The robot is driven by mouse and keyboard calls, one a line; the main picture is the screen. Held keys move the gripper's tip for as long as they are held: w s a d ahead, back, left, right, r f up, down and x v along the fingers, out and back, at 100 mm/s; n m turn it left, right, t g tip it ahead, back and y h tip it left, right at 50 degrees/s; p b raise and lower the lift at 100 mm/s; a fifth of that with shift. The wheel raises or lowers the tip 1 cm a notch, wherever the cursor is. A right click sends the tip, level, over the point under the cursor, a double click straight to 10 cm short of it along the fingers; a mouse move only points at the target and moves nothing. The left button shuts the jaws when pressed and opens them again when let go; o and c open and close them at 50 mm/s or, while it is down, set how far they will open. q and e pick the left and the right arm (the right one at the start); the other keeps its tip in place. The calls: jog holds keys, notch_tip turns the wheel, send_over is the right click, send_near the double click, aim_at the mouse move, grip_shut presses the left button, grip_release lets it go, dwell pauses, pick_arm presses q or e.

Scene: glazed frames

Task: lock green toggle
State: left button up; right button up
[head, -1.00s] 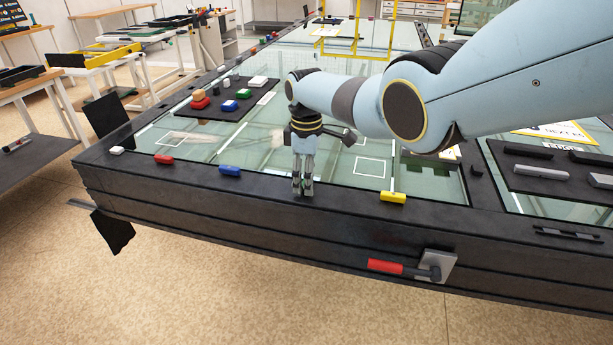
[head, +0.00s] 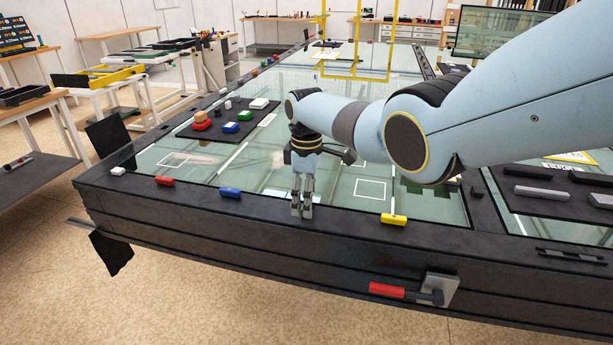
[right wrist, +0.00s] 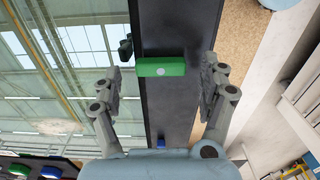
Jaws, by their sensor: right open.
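The green toggle (right wrist: 161,67) is a small green block with a pale round spot on top. In the right wrist view it lies crosswise on the black frame rail (right wrist: 168,107), one end by the glass edge. My right gripper (right wrist: 165,82) is open, with a finger to either side of the toggle and a gap at both; I cannot tell the height between them. In the head view my right gripper (head: 302,211) points down at the front rail and hides the toggle. My left gripper is not in view.
On the front rail lie a blue toggle (head: 231,192), a red toggle (head: 165,181), a white block (head: 118,171) and a yellow toggle (head: 393,219). A red-handled lever (head: 388,290) is on the front face. A black mat (head: 205,133) with coloured blocks lies on the glass.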

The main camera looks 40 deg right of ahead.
notch_tip(320, 180, up, 11)
dwell(0.3)
dwell(0.4)
